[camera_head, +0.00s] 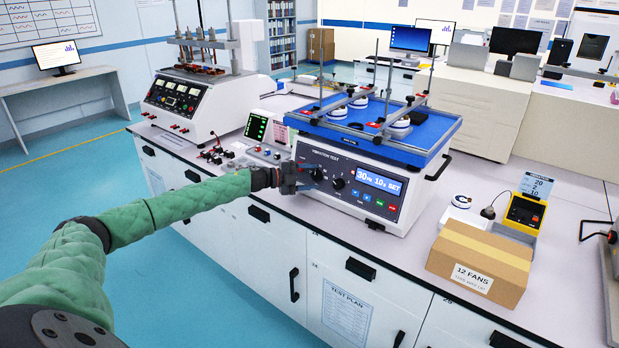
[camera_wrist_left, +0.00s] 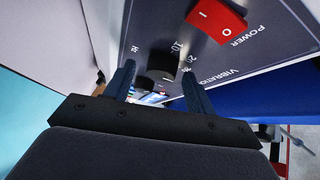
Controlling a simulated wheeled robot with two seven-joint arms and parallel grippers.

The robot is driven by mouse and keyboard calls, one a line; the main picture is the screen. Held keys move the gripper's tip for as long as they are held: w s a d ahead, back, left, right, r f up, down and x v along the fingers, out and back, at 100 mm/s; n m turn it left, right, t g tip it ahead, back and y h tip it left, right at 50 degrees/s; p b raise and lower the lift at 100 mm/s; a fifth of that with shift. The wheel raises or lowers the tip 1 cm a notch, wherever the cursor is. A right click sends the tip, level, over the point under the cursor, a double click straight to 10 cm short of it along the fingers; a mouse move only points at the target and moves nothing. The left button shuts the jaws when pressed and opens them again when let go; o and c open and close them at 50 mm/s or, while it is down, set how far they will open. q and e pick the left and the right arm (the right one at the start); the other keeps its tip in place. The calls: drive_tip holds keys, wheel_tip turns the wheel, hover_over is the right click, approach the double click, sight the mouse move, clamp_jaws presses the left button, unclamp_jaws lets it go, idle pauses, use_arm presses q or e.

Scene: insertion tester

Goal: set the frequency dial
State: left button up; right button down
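The vibration tester (camera_head: 325,205) stands on the bench with a dark front panel. Its lit display (camera_head: 378,182) reads 30 Hz, 10 s, SET. The fingers are spread, with gaps visible beside the dial. In the head view the left gripper (camera_head: 303,176) is at the panel's left part and partly hides the dial there. A second black knob (camera_head: 338,184) sits just right of it. My right gripper is not in view.
A red power switch (camera_wrist_left: 216,18) is close to the fingers. A blue shaker table (camera_head: 375,130) with clamps and white fans overhangs the panel. A cardboard box (camera_head: 480,262) and a yellow device (camera_head: 525,211) stand on the right. Another tester (camera_head: 187,102) stands on the left.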

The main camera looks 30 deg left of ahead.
use_arm(q)
drive_tip(key=shift+s+a+b, duration=0.3)
drive_tip(key=shift+s+a, duration=0.1)
drive_tip(key=shift+a, duration=0.05)
drive_tip(key=b+v, duration=0.2)
drive_tip(key=v, duration=0.4)
drive_tip(key=shift+s+a, duration=0.15)
drive_tip(key=shift+s, duration=0.1)
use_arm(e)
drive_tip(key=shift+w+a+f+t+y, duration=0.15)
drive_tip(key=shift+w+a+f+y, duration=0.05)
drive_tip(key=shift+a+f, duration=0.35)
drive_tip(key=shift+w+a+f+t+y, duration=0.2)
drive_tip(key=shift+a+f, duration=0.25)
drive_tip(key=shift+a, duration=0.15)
use_arm(q)
drive_tip(key=shift+r, duration=0.15)
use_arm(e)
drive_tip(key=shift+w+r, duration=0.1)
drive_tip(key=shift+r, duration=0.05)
use_arm(q)
drive_tip(key=shift+a, duration=0.1)
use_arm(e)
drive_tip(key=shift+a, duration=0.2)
